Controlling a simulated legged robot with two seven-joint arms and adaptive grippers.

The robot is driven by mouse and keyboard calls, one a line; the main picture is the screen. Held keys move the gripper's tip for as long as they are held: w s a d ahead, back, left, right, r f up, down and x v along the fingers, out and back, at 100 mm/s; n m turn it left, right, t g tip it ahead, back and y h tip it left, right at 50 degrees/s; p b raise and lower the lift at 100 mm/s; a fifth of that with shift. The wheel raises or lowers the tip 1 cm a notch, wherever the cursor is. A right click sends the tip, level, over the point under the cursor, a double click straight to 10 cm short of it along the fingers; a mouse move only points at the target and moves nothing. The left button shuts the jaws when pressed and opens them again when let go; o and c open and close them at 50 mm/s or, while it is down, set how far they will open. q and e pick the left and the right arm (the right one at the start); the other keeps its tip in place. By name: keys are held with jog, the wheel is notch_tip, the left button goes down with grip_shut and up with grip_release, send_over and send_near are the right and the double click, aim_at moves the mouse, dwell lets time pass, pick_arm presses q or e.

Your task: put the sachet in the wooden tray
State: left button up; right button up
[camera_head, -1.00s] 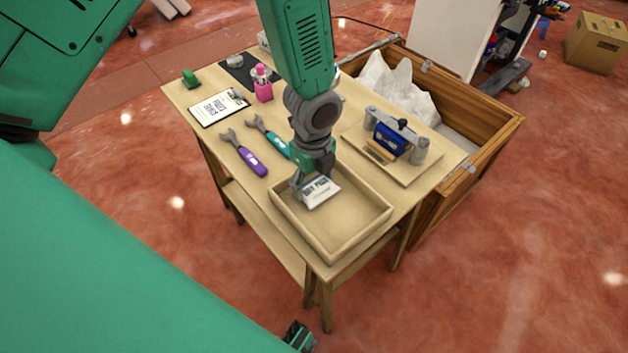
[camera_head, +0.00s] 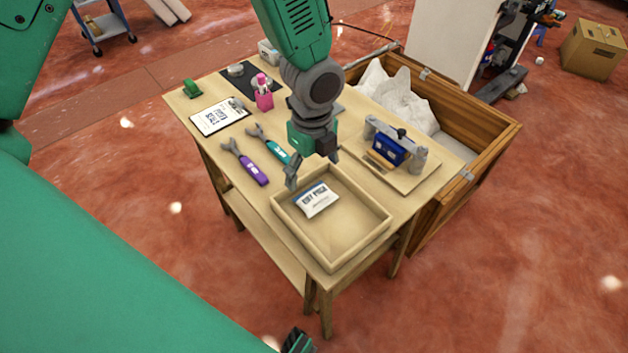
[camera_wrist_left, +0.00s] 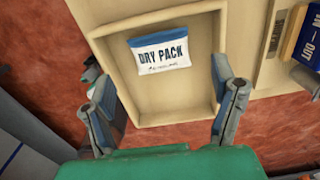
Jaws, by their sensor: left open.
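The sachet (camera_head: 316,199), white with a blue top band and "DRY PACK" lettering, lies flat on the floor of the wooden tray (camera_head: 349,252), towards its back left. In the left wrist view the sachet (camera_wrist_left: 160,53) lies inside the tray (camera_wrist_left: 160,118), clear of both fingers. My left gripper (camera_head: 312,172) is above the tray's back left edge, open and empty, apart from the sachet. Its spread fingers (camera_wrist_left: 166,100) also show in the left wrist view.
Two wrenches, purple (camera_head: 252,170) and teal (camera_head: 277,151), lie left of the tray. A board with a blue dispenser (camera_head: 386,150) stands right of it. A clipboard (camera_head: 218,116) and pink bottle (camera_head: 263,98) are farther back. A wooden crate (camera_head: 455,195) adjoins the table's right side.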

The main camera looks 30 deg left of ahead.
aim_at(313, 193)
pick_arm(q)
notch_tip(313, 193, up, 5)
jog(key=shift+d+f+p, duration=0.1)
jog(key=shift+p, duration=0.2)
jog(key=shift+s, duration=0.1)
dwell(0.3)
